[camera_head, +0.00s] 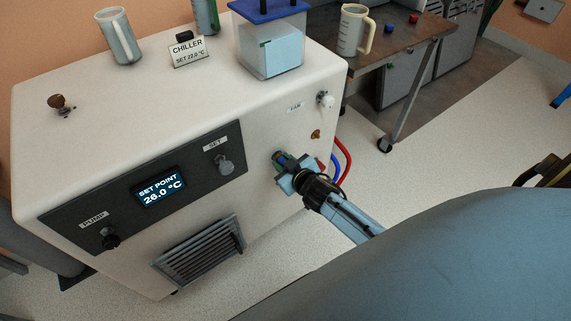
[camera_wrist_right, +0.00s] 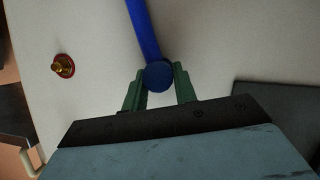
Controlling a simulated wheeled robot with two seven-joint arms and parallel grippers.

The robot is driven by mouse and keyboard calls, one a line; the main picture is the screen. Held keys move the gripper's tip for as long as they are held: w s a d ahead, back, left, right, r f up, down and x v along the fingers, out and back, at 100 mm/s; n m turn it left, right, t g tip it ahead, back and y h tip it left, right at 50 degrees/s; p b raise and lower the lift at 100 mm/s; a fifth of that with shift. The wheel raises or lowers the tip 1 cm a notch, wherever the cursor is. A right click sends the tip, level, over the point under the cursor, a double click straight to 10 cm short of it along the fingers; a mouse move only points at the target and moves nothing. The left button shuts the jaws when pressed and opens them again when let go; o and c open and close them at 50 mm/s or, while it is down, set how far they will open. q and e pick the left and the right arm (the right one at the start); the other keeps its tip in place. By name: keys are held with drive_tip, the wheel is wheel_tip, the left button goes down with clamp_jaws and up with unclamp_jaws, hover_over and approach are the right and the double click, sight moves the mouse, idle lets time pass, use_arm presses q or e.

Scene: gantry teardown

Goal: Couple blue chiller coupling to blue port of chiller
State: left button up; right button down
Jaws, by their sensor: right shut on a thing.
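The chiller (camera_head: 200,120) is a large white box with a dark front panel. My right gripper (camera_head: 283,160) is at the right part of its front face, with its fingers towards the face. In the right wrist view its green fingers (camera_wrist_right: 158,88) are shut on the round end of the blue chiller coupling (camera_wrist_right: 158,76), and a blue hose (camera_wrist_right: 143,28) runs up from it. The blue port is not visible, and I cannot tell whether the coupling touches it. A brass port with a red ring (camera_wrist_right: 62,66) is bare, left of the fingers. My left gripper is not in view.
Red (camera_head: 345,158) and blue (camera_head: 335,168) hoses curve by the chiller's right edge. A clear tank with a blue lid (camera_head: 270,50), a mug (camera_head: 119,38) and a sign (camera_head: 188,52) stand on top. A wheeled table (camera_head: 400,45) stands behind right.

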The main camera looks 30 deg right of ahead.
drive_tip(key=c, duration=1)
unclamp_jaws()
drive_tip(key=shift+w, duration=0.2)
drive_tip(key=shift+c, duration=0.2)
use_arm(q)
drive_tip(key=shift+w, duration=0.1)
use_arm(e)
drive_tip(key=shift+s+r, duration=0.1)
drive_tip(key=shift+s, duration=0.2)
use_arm(q)
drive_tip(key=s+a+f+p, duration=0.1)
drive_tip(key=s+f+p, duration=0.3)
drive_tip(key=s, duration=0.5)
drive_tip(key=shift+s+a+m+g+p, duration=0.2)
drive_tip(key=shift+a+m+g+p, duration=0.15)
drive_tip(key=shift+p, duration=0.5)
use_arm(e)
drive_tip(key=f+v, duration=0.1)
drive_tip(key=v, duration=1.5)
drive_tip(key=shift+s+d, duration=0.15)
drive_tip(key=shift+s, duration=0.4)
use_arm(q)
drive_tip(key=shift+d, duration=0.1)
use_arm(e)
drive_tip(key=shift+f, duration=0.1)
